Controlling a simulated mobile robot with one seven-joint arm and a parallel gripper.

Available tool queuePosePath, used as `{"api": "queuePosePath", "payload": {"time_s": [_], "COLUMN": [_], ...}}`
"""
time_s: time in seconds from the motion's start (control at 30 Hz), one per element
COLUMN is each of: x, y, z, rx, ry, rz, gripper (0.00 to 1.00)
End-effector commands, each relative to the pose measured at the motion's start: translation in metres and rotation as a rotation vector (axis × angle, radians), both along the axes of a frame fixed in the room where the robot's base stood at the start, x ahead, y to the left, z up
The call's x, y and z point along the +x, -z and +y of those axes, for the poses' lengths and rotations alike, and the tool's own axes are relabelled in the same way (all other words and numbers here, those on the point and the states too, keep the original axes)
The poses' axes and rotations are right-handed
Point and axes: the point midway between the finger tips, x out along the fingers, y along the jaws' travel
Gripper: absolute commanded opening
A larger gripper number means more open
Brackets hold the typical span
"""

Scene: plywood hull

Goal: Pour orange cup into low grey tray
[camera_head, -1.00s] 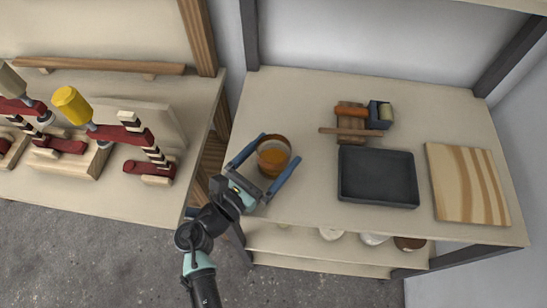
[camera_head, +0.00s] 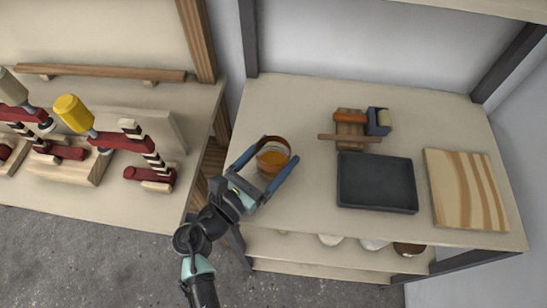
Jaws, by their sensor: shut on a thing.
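The orange cup (camera_head: 273,157) is on or just above the left part of the table, with orange contents showing through its open top. It looks upright or only slightly tilted. My gripper (camera_head: 272,155) reaches in from the lower left and is shut on the cup, one blue finger on each side. The low grey tray (camera_head: 377,203) lies flat on the table, right of the cup, and looks empty. I cannot tell whether the cup's base touches the table.
A wooden block with an orange-handled tool and a small dark box (camera_head: 378,121) sits behind the tray. A striped wooden board (camera_head: 466,190) lies right of the tray. Table space between cup and tray is clear. Red clamps (camera_head: 120,141) stand on the left bench.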

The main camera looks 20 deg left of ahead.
Motion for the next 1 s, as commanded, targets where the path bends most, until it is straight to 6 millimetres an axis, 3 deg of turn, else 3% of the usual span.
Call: {"api": "queuePosePath", "payload": {"time_s": [0.2, 0.37, 0.47, 0.57, 0.67, 0.8, 1.0], "x": [0.000, 0.001, 0.008, 0.024, 0.045, 0.065, 0.071], "y": [-0.049, -0.074, -0.086, -0.097, -0.102, -0.090, -0.067], "z": [-0.001, -0.002, -0.012, -0.036, -0.073, -0.132, -0.174], "rx": [0.004, 0.004, 0.001, -0.001, -0.005, -0.005, -0.004], "ry": [0.001, 0.002, 0.011, 0.022, 0.028, 0.019, 0.003], "rz": [-0.003, -0.002, -0.001, 0.000, 0.002, 0.007, 0.004], "gripper": [0.40, 0.40, 0.40, 0.40, 0.40, 0.40, 0.40]}}
